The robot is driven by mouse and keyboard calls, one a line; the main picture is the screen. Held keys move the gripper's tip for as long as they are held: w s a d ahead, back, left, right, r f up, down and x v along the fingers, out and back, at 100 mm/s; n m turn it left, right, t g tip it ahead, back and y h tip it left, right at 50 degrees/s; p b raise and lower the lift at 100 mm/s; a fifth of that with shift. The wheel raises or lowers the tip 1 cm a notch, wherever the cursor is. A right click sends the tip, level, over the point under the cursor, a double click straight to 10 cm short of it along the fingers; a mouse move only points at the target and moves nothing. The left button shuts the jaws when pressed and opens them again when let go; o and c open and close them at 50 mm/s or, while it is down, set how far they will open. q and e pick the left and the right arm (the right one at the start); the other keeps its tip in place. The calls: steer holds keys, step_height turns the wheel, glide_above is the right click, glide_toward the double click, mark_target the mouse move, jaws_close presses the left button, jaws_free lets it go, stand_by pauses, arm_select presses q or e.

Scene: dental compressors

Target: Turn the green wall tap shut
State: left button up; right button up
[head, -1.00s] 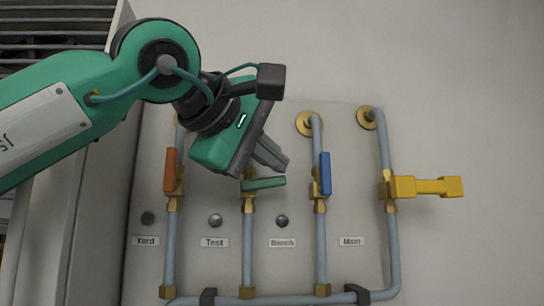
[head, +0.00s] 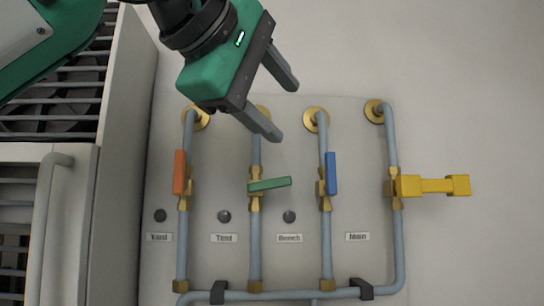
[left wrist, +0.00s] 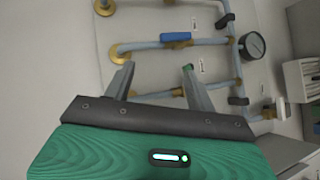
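The green tap handle (head: 270,184) sits on the second pipe from the left, above the label Test. It points right, nearly across its pipe and tilted slightly up at its free end. My left gripper (head: 279,109) is above the handle in the head view, open and empty, apart from it. In the left wrist view my left gripper (left wrist: 157,72) shows two spread fingers, and the green handle (left wrist: 188,68) is only a small bit by the right fingertip, partly hidden. My right gripper is not in view.
An orange handle (head: 179,172) and a blue handle (head: 331,173) stand along their pipes on either side. A yellow handle (head: 432,186) sticks out right. A grey slatted cabinet (head: 115,160) stands left. A gauge (left wrist: 252,46) shows in the left wrist view.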

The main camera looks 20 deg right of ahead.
arm_select(q)
steer(key=o, duration=0.4)
steer(key=f+n+t, duration=0.1)
steer(key=n, duration=0.1)
steer(key=f+n+y+b, duration=0.1)
steer(key=f+n, duration=0.1)
steer(key=n, duration=0.1)
steer(key=d+f+n+t+y, duration=0.1)
steer(key=n, duration=0.2)
steer(key=shift+s+f+t+b, duration=0.2)
steer(key=shift+s+t+b, duration=0.1)
steer(key=shift+s+b, duration=0.1)
steer(key=n+t+y+b, duration=0.4)
steer(key=n+t+y, duration=0.15)
steer(key=n, duration=1.55)
glide_toward(269, 182)
steer(key=shift+n+t+h, duration=0.3)
steer(key=shift+t+h, duration=0.05)
steer(key=p+x, duration=0.5)
steer(key=x, duration=0.1)
steer(key=p+x, duration=0.3)
steer(key=shift+a+f+p, duration=0.1)
steer(key=shift+f+p, duration=0.2)
steer(key=shift+f, duration=0.05)
steer(key=shift+w, duration=0.1)
